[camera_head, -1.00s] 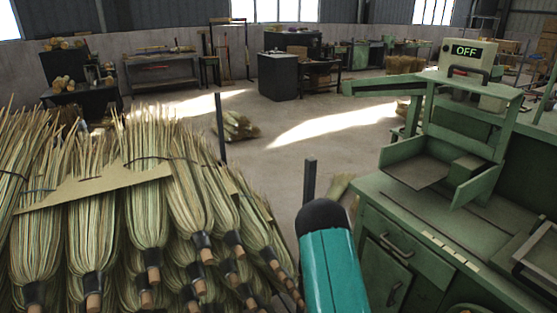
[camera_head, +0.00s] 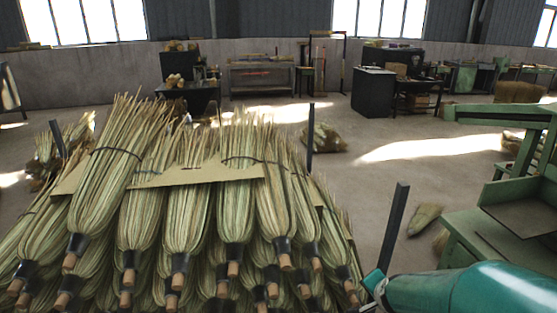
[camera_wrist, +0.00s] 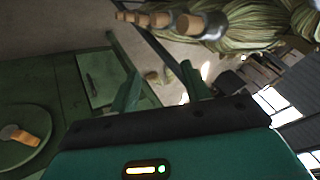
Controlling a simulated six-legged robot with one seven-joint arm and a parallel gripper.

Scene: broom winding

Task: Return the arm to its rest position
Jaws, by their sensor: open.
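My gripper (camera_wrist: 160,85) is open in the wrist view, with two green fingers apart and nothing between them. My teal arm (camera_head: 465,290) lies across the lower right of the head view, its end pointing left towards the broom pile. The gripper fingers cannot be made out in the head view. The wrist view is strongly tilted and shows broom handle ends (camera_wrist: 190,27) above the fingers, apart from them.
A large pile of straw brooms (camera_head: 180,215) fills the left and front of the head view. A dark post (camera_head: 394,228) stands beside my arm. A green machine bench (camera_head: 490,245) is at the right; its surface shows in the wrist view (camera_wrist: 55,110). Open floor lies beyond.

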